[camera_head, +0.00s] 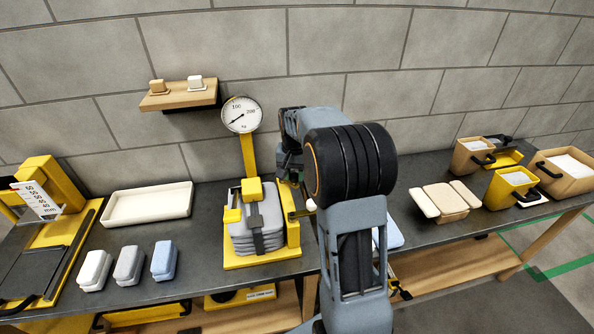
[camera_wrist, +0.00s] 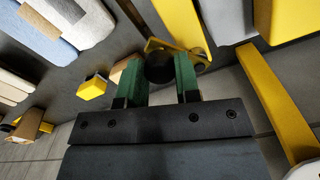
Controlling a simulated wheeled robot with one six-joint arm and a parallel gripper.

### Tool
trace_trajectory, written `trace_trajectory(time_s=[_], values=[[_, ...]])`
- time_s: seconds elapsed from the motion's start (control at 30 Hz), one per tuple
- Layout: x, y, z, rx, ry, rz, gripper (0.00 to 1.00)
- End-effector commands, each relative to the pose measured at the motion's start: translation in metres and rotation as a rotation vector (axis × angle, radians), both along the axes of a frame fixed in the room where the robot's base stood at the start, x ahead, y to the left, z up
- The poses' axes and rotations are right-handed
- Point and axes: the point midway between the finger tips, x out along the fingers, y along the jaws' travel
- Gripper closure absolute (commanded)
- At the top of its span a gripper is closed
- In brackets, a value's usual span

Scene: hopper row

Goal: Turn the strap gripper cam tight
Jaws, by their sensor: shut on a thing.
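The yellow strap stand (camera_head: 262,262) is on the bench in the head view, with a stack of grey pads (camera_head: 262,215) under a dark strap (camera_head: 257,236). In the wrist view, a dark round knob (camera_wrist: 160,68) sits within a yellow bracket (camera_wrist: 200,54); it looks like the cam, though its markings are not visible. My gripper (camera_wrist: 160,84) is shut on this knob, with a green finger on each side. In the head view my gripper is at the stand's right side, mostly hidden by my arm. The cam's angle cannot be told.
A round dial gauge (camera_head: 242,115) rises behind the stand. Three small blocks (camera_head: 129,264) and a cream tray (camera_head: 147,205) lie to the left. A cream-topped wooden block (camera_head: 446,201) and several bins (camera_head: 512,187) stand to the right. A small shelf (camera_head: 178,97) is on the wall.

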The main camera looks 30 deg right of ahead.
Motion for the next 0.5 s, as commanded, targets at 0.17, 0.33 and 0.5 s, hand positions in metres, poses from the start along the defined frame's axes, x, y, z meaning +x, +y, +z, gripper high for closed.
trace_trajectory(time_s=[0.17, 0.33, 0.5], values=[[-0.002, 0.008, 0.002, -0.002, -0.005, -0.163, 1.0], [-0.002, 0.016, 0.002, -0.002, -0.004, -0.306, 1.0], [-0.002, 0.022, 0.002, -0.002, -0.005, -0.428, 1.0]])
